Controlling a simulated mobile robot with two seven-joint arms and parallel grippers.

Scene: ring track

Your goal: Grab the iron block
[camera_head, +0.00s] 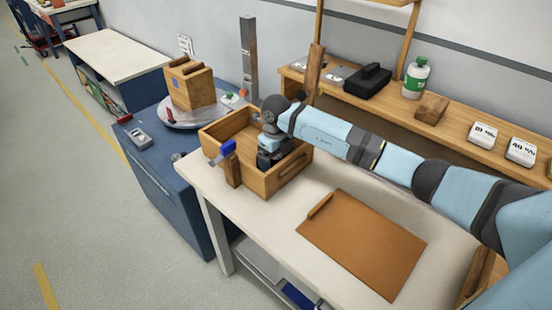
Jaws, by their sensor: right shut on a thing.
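My right gripper (272,155) reaches down into an open wooden box (284,182) at the near left corner of the pale workbench. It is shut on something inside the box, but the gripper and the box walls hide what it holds. I cannot make out an iron block for certain in this view. My left gripper is not in view.
A brown board (362,245) lies on the workbench (225,195). A blue-handled wooden piece (231,165) stands at the box's left side. A wooden shelf (455,120) behind holds a black object (368,80), a bottle (416,78) and white blocks. A blue cabinet (170,190) stands left.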

